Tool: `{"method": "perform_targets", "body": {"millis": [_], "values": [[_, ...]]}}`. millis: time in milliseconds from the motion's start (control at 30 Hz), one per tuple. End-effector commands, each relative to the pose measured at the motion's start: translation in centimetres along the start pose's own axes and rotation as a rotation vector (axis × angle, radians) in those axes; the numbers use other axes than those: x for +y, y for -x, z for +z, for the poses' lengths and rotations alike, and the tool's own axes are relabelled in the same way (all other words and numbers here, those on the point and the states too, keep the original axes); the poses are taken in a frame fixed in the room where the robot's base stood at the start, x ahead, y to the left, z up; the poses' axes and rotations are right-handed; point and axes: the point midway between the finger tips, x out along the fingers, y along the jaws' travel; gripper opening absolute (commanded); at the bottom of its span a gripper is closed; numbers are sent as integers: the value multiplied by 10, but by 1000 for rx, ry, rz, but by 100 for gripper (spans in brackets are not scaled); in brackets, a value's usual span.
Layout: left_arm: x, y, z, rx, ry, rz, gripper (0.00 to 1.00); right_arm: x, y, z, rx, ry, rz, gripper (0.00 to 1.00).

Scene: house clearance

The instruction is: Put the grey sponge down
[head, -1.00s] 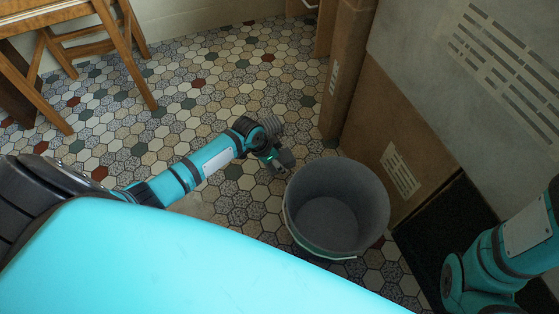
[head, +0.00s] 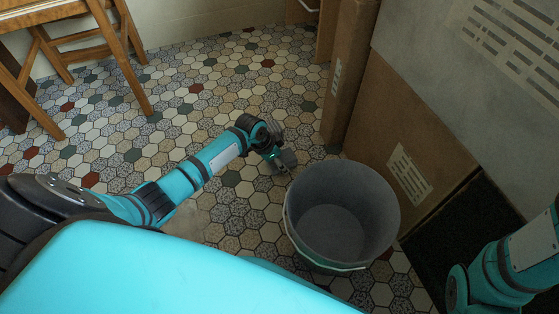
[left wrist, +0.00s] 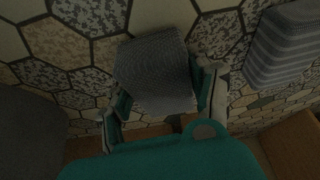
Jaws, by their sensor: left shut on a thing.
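The grey sponge (left wrist: 155,70) is between the fingers of my left gripper (left wrist: 160,95) in the left wrist view, with tiled floor behind it. The gripper is shut on it. In the head view the left gripper (head: 278,165) points down close to the floor, just left of the bucket, and the sponge (head: 288,158) shows as a small dark grey piece at its tips. I cannot tell whether the sponge touches the floor. My right arm shows at the lower right, but its gripper is out of view.
A grey bucket (head: 335,262) stands right beside the left gripper. A grey ribbed thing (left wrist: 283,45) lies near the sponge. Cardboard boxes (head: 400,140) line the right side. A wooden chair (head: 125,50) stands at the upper left. Patterned floor (head: 215,95) between is clear.

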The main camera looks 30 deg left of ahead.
Motion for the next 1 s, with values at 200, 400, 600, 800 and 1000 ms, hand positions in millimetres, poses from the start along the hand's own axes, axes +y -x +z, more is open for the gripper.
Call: {"method": "perform_targets", "body": {"millis": [200,400,600,800,1000], "values": [[1,-7,2,0,0,1,6,0,1,-1,0,0,0,98],[1,-10,4,0,-1,1,64,0,2,-1,1,0,0,98],[0,-10,5,-1,0,0,82,0,2,-1,0,0,0,98],[0,-10,4,-1,0,0,82,0,2,-1,0,0,0,98],[0,-9,3,2,-1,-1,82,-2,9,-3,0,1,0,98]]}}
